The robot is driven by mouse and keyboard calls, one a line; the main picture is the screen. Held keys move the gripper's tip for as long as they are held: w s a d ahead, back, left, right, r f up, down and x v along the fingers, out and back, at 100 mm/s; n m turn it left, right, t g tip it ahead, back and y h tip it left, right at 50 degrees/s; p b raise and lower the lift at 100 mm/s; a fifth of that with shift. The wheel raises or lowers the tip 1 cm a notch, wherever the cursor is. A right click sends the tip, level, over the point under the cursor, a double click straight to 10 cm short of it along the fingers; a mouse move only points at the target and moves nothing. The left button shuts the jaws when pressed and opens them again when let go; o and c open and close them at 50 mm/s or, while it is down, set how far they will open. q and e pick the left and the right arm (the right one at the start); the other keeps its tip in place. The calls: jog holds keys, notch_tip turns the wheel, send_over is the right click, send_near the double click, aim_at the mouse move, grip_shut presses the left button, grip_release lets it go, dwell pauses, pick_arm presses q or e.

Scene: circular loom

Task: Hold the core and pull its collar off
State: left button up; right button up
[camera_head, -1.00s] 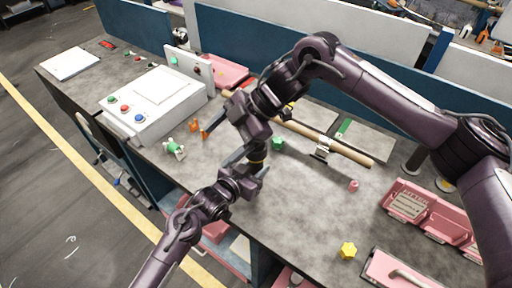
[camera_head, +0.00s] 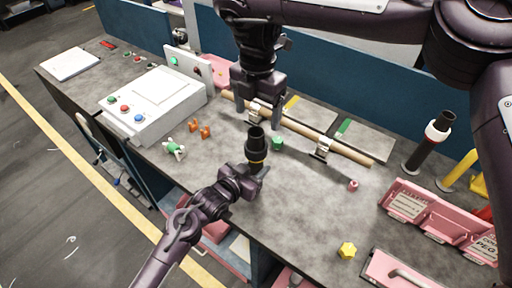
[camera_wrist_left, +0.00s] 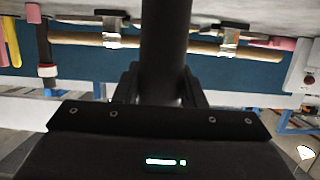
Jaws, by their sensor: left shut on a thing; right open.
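The black core (camera_head: 256,134) stands roughly upright in my left gripper (camera_head: 256,178), over the front part of the table. A wider black section, which may be the collar, surrounds its middle, and a yellow band shows below it. In the left wrist view the dark cylinder (camera_wrist_left: 166,45) rises between the fingers, which are shut on it. My right gripper (camera_head: 258,112) is open, pointing down above and behind the core, apart from it as far as I can tell. Whether the wider section is a separate part cannot be told.
A wooden bar (camera_head: 345,152) in metal brackets runs behind the core. Another black post (camera_head: 429,143) with a white and red ring stands at the right, near a pink bin (camera_head: 408,203). A green piece (camera_head: 278,143) lies close by.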

aim_at(257, 139)
notch_tip(257, 139, down, 10)
dwell(0.5)
jog(key=c, duration=1.2)
jog(key=shift+r, duration=0.3)
notch_tip(257, 139, up, 9)
jog(key=shift+r, duration=0.2)
dwell(0.4)
notch_tip(257, 139, up, 8)
jog(key=shift+f, duration=0.25)
